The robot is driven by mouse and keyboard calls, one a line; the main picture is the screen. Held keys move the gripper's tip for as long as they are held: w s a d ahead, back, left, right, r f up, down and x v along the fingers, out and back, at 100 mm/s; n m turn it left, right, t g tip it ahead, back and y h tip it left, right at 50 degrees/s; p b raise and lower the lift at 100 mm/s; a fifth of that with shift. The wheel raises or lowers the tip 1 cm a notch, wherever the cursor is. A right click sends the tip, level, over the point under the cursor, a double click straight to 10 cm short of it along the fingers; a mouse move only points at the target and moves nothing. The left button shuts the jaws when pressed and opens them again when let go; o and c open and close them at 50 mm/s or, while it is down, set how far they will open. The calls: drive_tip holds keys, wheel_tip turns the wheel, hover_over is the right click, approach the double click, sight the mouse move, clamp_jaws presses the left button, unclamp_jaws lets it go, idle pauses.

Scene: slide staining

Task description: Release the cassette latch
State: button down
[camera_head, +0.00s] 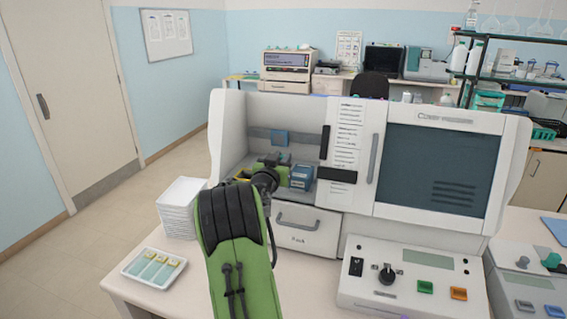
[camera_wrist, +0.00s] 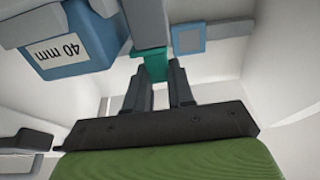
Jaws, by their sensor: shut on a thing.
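A teal-green latch piece (camera_wrist: 156,66) hangs at the end of a grey bar (camera_wrist: 147,22) in the wrist view. My gripper (camera_wrist: 157,78) is shut on this latch, with one dark finger on each side of it. A blue cassette marked "40 mm" (camera_wrist: 75,52) sits to the left of the fingers, under a grey part. In the head view my gripper (camera_head: 275,160) is inside the open bay of the white machine, and the blue cassette (camera_head: 301,178) is just right of it. My arm and wrist hide much of the latch there.
A blue square (camera_head: 280,138) is on the bay's back wall. A drawer (camera_head: 305,229) is below the bay, and a dark-windowed door (camera_head: 440,172) is to the right. A control panel (camera_head: 410,275) stands in front.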

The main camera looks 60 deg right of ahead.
drive_tip(key=c, duration=1)
unclamp_jaws()
drive_tip(key=shift+w, duration=0.25)
drive_tip(key=shift+o, duration=0.2)
drive_tip(key=shift+s, duration=0.1)
drive_tip(key=s+a+b, duration=0.2)
drive_tip(key=a+b, duration=0.3)
drive_tip(key=a, duration=1)
drive_tip(key=shift+s+a, duration=0.2)
drive_tip(key=shift+a, duration=0.15)
